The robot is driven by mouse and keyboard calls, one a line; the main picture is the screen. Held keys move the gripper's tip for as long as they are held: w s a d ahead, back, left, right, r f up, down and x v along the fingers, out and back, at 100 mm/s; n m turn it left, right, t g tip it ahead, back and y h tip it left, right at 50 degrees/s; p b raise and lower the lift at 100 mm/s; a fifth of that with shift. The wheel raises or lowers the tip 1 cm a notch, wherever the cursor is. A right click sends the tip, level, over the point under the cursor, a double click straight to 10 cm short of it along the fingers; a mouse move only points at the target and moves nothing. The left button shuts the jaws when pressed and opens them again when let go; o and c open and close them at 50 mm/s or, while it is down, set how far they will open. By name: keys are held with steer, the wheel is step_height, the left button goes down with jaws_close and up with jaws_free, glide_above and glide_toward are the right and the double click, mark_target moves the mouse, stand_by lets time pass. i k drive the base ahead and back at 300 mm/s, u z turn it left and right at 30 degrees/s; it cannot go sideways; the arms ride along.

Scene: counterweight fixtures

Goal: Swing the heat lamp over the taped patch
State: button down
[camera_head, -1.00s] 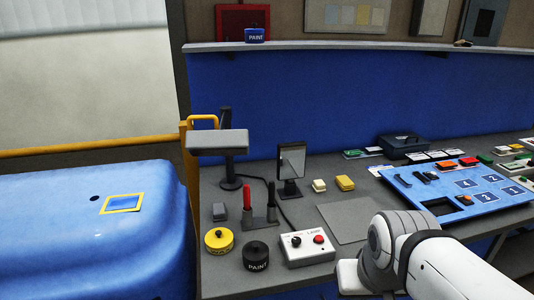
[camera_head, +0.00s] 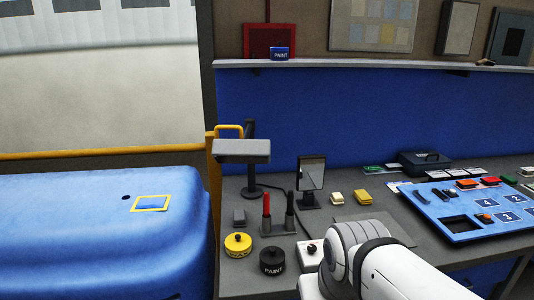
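The heat lamp has a grey, box-like head (camera_head: 241,151) on a dark upright stand with a round base (camera_head: 252,192). It stands at the left end of the grey bench. The taped patch (camera_head: 152,203) is a yellow tape square on the blue panel left of the bench. The lamp head is right of the patch and not over it. A yellow handle (camera_head: 229,128) shows behind the lamp; I cannot tell if it belongs to it. My white arm reaches in from the bottom right. My gripper's fingers are out of frame.
On the bench (camera_head: 226,270) near the lamp are a yellow tin (camera_head: 237,246), a black paint tin (camera_head: 273,261), a red-and-black tool holder, a small dark mirror-like panel (camera_head: 311,174) and a control box (camera_head: 309,253), partly hidden by my arm. A blue numbered tray (camera_head: 453,232) lies right.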

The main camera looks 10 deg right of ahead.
mark_target(244, 150)
steer(key=i, duration=1)
